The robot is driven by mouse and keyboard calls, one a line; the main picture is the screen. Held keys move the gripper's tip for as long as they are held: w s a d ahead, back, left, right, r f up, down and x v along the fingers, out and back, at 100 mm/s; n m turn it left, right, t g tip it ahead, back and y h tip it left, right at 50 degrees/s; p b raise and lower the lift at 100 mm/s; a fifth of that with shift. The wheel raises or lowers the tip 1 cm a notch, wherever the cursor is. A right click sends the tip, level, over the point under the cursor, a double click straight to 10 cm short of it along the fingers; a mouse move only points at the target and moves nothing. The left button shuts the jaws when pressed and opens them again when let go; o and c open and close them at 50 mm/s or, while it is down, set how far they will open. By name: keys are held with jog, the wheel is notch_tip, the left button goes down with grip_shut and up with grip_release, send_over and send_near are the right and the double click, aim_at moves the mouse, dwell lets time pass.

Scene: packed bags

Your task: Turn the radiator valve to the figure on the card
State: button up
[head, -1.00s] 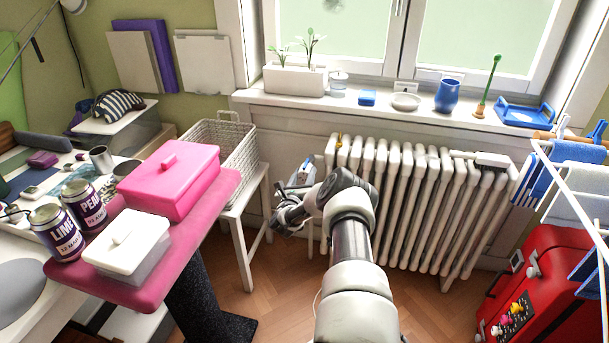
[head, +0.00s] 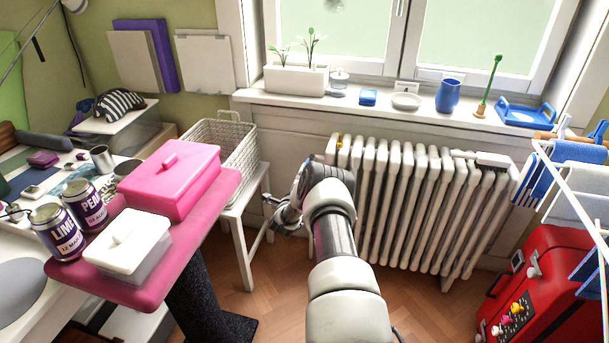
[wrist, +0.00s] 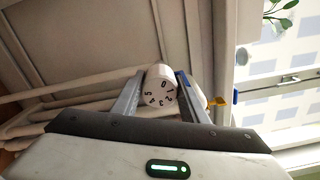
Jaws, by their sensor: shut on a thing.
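The radiator valve (wrist: 161,76) is a white round knob with black figures 0 to 5 on its face, in the middle of the wrist view. The 0 is at the top of the picture and the 3 and 4 are near the bottom; I cannot make out a pointer mark. My gripper (wrist: 158,92) is shut on the knob, one finger on each side. In the head view my arm hides the valve at the left end of the white radiator (head: 420,190). A small pale card (head: 406,87) stands on the windowsill; its figure is too small to read.
A small yellow piece (wrist: 216,102) is right of the knob in the wrist view. A white stool (head: 240,215) with a wicker basket (head: 235,150) stands left of the radiator. A pink-topped table (head: 205,215) is nearer; a red case (head: 535,290) is at right.

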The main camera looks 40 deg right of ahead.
jog(key=n, duration=0.7)
jog(key=shift+f, duration=0.1)
jog(key=n, duration=0.4)
jog(key=shift+f, duration=0.1)
jog(key=n, duration=0.3)
jog(key=shift+n, duration=0.3)
jog(key=n, duration=0.3)
jog(key=shift+s+n, duration=0.1)
jog(key=shift+n, duration=0.2)
jog(key=n, duration=0.3)
jog(key=shift+d+n, duration=0.1)
jog(key=shift+n, duration=0.2)
jog(key=n, duration=0.6)
jog(key=shift+s+d, duration=0.1)
jog(key=shift+s, duration=0.05)
jog(key=shift+n, duration=0.4)
jog(key=shift+f, duration=0.1)
jog(key=o, duration=1)
